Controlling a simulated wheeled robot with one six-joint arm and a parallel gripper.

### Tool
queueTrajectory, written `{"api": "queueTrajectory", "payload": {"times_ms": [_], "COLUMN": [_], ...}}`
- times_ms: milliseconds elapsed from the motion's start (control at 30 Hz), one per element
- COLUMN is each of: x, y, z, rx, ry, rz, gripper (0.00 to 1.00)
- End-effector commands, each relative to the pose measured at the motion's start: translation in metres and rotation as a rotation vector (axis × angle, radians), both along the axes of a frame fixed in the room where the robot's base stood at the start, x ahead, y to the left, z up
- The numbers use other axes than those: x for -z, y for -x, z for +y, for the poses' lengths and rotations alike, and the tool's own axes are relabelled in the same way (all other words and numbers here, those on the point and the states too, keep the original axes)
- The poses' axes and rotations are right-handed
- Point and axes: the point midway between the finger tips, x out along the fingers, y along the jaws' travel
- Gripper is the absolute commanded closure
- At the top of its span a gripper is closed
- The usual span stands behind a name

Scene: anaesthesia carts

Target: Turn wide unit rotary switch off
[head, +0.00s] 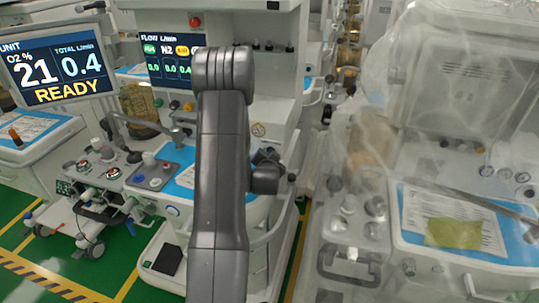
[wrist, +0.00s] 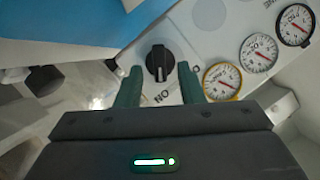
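In the wrist view, a black rotary switch (wrist: 158,62) sits on a white panel. Its white pointer line faces down toward a label (wrist: 162,98) that reads as an upside-down ON. My gripper (wrist: 159,82) is open, one green finger on each side of the switch's lower part in the picture, and nothing is held. I cannot tell whether the fingers touch the knob. In the head view, my arm covers part of the middle cart (head: 275,88) and hides the switch and my fingertips.
Several round gauges, including a yellow-rimmed one (wrist: 222,81), lie right of the switch. A blue surface (wrist: 85,20) is at upper left. In the head view, a plastic-covered cart (head: 455,120) stands right, and a READY screen (head: 58,62) is at left.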

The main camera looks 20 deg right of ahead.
Motion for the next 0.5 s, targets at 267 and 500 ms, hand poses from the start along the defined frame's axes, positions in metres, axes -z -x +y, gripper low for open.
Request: {"api": "queueTrajectory", "payload": {"times_ms": [267,500], "x": [0.0012,0.0011], "y": [-0.0026,-0.0025], "z": [-0.0012,-0.0012], "rx": [0.000,0.000], "ry": [0.000,0.000], "rz": [0.000,0.000], "gripper": [0.65,1.00]}}
